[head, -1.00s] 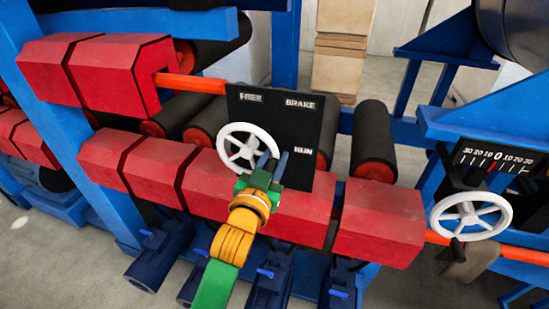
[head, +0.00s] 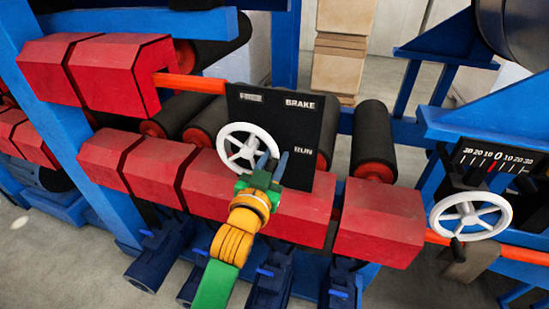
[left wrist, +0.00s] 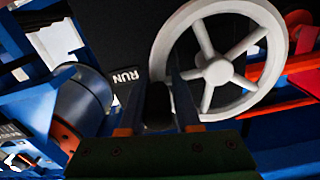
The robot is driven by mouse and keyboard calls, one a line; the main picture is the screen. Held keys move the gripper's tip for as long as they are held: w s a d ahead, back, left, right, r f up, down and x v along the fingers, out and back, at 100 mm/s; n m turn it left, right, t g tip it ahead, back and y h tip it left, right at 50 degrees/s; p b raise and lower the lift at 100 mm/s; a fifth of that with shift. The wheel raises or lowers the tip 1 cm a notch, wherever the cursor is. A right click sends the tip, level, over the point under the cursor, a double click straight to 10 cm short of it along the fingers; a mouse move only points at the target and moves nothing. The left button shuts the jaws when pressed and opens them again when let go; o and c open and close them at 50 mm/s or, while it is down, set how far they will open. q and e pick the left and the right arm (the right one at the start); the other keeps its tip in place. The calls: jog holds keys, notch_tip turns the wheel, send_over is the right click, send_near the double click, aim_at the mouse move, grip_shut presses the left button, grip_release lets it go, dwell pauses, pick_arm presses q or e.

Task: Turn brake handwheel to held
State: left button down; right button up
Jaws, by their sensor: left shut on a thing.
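The white brake handwheel (head: 246,146) is mounted on a black panel (head: 297,125) with the labels FREE, BRAKE and RUN. FREE is hard to read, and I see no label reading held. My left gripper (head: 271,163) is at the wheel's lower right rim. In the left wrist view the wheel (left wrist: 217,70) is beside its fingers (left wrist: 158,105), and a dark handle knob (left wrist: 158,106) is between them. The gripper is shut on this knob. The fingers hide part of it. My right gripper is not in view.
A second white handwheel (head: 469,216) stands at the right, under a scale (head: 497,158) with a red pointer near zero. Red blocks (head: 300,213) run below the panel. Black rollers (head: 374,140) and blue frame beams surround it.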

pick_arm(q)
jog(key=shift+f+m, duration=0.1)
jog(key=shift+m, duration=0.2)
jog(key=f+m, duration=0.1)
jog(key=m, duration=0.1)
jog(key=f+m+p, duration=0.1)
jog(key=shift+a+m, duration=0.2)
jog(key=shift+m, duration=0.2)
jog(key=m, duration=0.1)
jog(key=f+m, duration=0.1)
jog(key=a+f+m, duration=0.1)
jog(key=shift+w+m, duration=0.25)
jog(key=shift+m, duration=0.05)
jog(key=m, duration=0.1)
jog(key=a+f+m, duration=0.1)
jog(key=m, duration=0.1)
jog(key=a+m, duration=0.1)
jog(key=shift+w+f+p, duration=0.3)
jog(key=shift+f+p, duration=0.05)
jog(key=shift+p, duration=0.05)
jog(key=a+m, duration=0.1)
jog(key=m, duration=0.1)
jog(key=a+m, duration=0.1)
jog(key=m, duration=0.1)
jog(key=f+m, duration=0.1)
jog(key=shift+w+a+m, duration=0.4)
jog(key=shift+p, duration=0.3)
jog(key=shift+f, duration=0.15)
jog(key=c, duration=0.7)
grip_release()
